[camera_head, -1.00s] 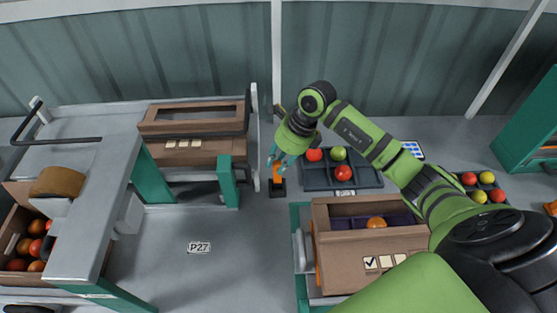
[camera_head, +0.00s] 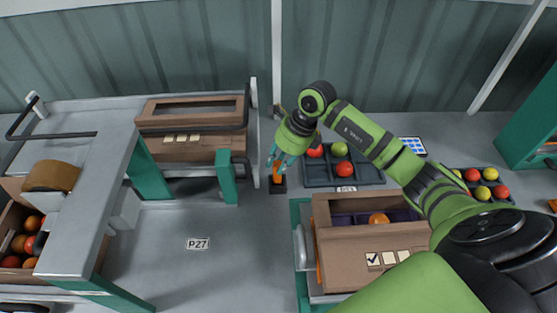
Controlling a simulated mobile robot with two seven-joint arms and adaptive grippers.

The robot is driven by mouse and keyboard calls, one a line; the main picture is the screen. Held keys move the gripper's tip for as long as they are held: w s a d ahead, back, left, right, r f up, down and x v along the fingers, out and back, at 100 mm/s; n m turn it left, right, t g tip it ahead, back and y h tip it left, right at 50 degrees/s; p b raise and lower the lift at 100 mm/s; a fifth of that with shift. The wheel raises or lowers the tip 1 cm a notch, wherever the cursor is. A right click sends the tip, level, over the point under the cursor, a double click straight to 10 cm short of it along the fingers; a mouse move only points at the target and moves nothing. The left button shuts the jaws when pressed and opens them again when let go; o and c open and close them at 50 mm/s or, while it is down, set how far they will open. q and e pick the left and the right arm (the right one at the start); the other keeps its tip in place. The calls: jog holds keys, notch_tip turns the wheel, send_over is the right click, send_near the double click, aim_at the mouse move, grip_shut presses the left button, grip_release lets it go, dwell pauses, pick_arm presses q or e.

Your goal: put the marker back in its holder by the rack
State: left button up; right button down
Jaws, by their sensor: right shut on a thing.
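My right gripper (camera_head: 280,161) is shut on the orange marker (camera_head: 277,173), which it holds roughly upright, pointing down. The small dark holder (camera_head: 278,187) stands on the grey surface directly below, beside the rack's upright post. The marker's lower end meets the holder in the picture; I cannot tell whether it is inside the holder or just above it. The fingers hide the marker's upper part. My left gripper is not in view.
A dark tray (camera_head: 318,182) with tomatoes stands right of the holder. A brown box (camera_head: 340,245) is in front of it. The rack with another brown box (camera_head: 190,152) is to the left. The floor around the P27 label (camera_head: 197,244) is clear.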

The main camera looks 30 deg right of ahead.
jog(key=shift+f+b, duration=0.45)
jog(key=shift+f, duration=0.1)
jog(key=c, duration=1)
grip_release()
jog(key=shift+c, duration=1.4)
jog(key=shift+r+p, duration=2.2)
jog(key=shift+r, duration=1.4)
jog(key=shift+f, duration=0.1)
